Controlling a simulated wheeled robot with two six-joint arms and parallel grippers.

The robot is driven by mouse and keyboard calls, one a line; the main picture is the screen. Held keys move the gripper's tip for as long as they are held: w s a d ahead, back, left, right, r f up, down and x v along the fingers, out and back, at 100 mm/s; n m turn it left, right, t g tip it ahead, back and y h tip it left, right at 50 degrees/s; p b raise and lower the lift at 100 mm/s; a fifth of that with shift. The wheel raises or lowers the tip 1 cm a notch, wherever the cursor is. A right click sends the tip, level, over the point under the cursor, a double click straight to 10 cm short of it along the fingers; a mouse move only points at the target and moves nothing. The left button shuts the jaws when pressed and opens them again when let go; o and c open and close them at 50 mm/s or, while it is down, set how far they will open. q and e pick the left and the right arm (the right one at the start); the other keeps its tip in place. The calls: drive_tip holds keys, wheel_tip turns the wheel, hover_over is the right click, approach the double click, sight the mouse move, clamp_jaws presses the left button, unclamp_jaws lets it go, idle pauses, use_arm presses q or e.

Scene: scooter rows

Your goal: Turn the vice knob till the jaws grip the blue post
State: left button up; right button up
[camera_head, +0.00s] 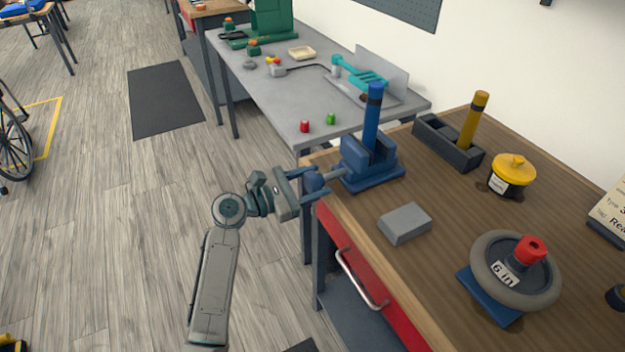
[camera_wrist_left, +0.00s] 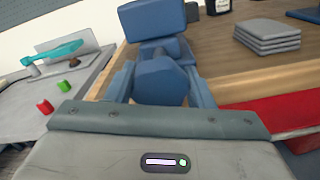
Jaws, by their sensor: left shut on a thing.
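The blue vice (camera_head: 371,163) stands near the left corner of the wooden bench. The blue post (camera_head: 372,118), with a dark band near its top, stands upright at the vice jaws. I cannot tell whether both jaws touch it. The round blue vice knob (camera_head: 315,182) sticks out past the bench's front edge. My left gripper (camera_head: 316,181) is shut on the knob, with its fingers on either side. In the left wrist view the knob (camera_wrist_left: 160,82) sits between the blue fingers, and the vice (camera_wrist_left: 153,19) is behind it. My right gripper is not in view.
A grey block (camera_head: 405,223) and a wheel on a blue stand (camera_head: 515,272) sit on the bench. A black holder with a yellow post (camera_head: 473,120) and a yellow-lidded jar (camera_head: 512,175) stand behind. A red drawer (camera_head: 370,280) lies below the bench edge. A grey table (camera_head: 290,90) adjoins it.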

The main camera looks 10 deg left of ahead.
use_arm(q)
drive_tip(key=shift+m, duration=0.7)
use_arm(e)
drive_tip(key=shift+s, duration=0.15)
use_arm(q)
drive_tip(key=o, duration=1)
drive_tip(key=shift+s+a, duration=0.2)
drive_tip(key=shift+a, duration=0.05)
drive_tip(key=shift+b+v, duration=0.9)
drive_tip(key=shift+v, duration=4.2)
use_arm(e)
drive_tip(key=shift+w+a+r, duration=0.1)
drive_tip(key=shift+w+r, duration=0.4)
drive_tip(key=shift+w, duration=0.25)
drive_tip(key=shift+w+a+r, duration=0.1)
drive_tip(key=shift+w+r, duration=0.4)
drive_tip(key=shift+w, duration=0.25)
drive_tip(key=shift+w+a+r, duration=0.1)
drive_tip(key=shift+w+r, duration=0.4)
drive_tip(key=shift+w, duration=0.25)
